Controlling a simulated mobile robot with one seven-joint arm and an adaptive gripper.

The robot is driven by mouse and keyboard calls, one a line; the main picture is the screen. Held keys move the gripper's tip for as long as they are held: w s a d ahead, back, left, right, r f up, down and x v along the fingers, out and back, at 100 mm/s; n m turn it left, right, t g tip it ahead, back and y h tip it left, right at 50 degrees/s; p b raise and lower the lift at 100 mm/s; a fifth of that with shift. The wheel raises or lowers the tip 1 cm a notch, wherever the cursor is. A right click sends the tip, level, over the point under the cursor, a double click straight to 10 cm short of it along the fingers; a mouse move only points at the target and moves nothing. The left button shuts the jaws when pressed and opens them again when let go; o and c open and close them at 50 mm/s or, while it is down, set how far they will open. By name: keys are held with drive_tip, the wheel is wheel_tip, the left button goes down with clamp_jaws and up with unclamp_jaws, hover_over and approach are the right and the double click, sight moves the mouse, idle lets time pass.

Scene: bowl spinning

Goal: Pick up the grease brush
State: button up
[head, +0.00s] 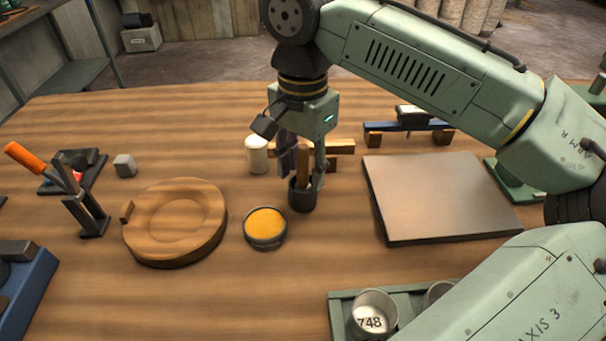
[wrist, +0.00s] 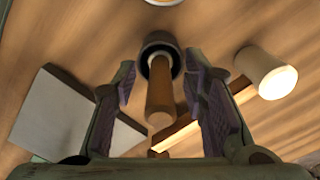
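The grease brush stands in a small dark cup (head: 302,198); only its brown wooden handle (head: 303,164) shows, and its lower end is hidden in the cup. In the wrist view the handle (wrist: 160,95) points toward the camera, with the dark cup (wrist: 157,42) beyond it. My gripper (head: 304,172) points down over the cup with its fingers either side of the handle. In the wrist view my gripper (wrist: 159,84) is open, with a gap between each purple pad and the handle.
A tin of yellow grease (head: 265,226) and a round wooden turntable (head: 176,222) lie left of the cup. A white cylinder (head: 257,155) and a wooden bar (head: 340,147) stand close behind. A flat grey plate (head: 440,196) is at right. A tray with cups (head: 374,312) is in front.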

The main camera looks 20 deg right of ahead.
drive_tip(key=shift+c, duration=0.6)
clamp_jaws()
